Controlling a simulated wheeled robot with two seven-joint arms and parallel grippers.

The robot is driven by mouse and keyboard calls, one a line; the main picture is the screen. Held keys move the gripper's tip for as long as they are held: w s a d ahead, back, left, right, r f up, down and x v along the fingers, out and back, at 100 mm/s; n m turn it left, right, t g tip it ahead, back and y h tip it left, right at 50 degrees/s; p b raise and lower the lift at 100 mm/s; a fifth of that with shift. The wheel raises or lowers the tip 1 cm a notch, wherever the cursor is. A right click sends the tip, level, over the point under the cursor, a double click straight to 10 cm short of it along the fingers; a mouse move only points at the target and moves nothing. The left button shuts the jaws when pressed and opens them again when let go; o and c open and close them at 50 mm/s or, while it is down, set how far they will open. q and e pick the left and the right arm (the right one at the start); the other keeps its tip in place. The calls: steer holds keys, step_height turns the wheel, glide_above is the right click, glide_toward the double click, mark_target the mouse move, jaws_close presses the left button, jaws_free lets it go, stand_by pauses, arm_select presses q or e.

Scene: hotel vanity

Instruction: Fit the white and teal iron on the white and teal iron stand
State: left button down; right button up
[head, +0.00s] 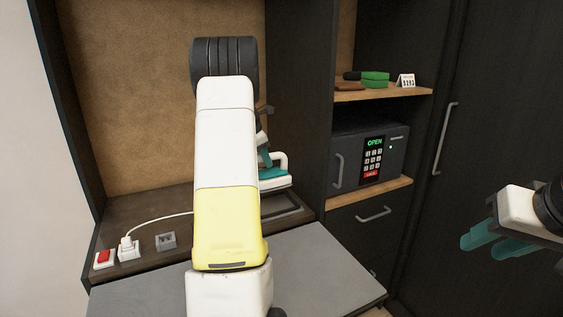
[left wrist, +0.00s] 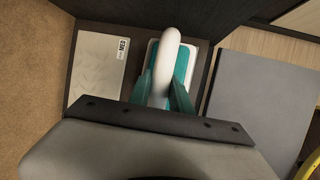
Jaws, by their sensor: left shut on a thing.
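The white and teal iron (head: 273,175) shows partly behind my left arm in the head view, low over the back shelf. In the left wrist view its white handle (left wrist: 170,45) runs between the teal fingers of my left gripper (left wrist: 164,88), which is shut on the iron. The iron's teal body (left wrist: 181,67) lies below the handle. I cannot clearly tell the iron stand apart from the iron; it is hidden or merges with it. My right gripper (head: 481,243) hangs at the right, empty, with its teal fingers apart.
A grey board (head: 330,265) fills the front. A white plug (head: 128,246), a red switch (head: 103,258) and a grey socket (head: 166,241) sit at the left. A safe (head: 352,152) stands at the right. A pale flat panel (left wrist: 98,72) lies beside the iron.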

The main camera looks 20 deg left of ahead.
mark_target(268, 174)
arm_select(q)
steer(key=shift+w+d+r, duration=0.1)
steer(key=shift+w, duration=0.4)
steer(key=shift+f, duration=3.4)
steer(key=shift+f, duration=1.6)
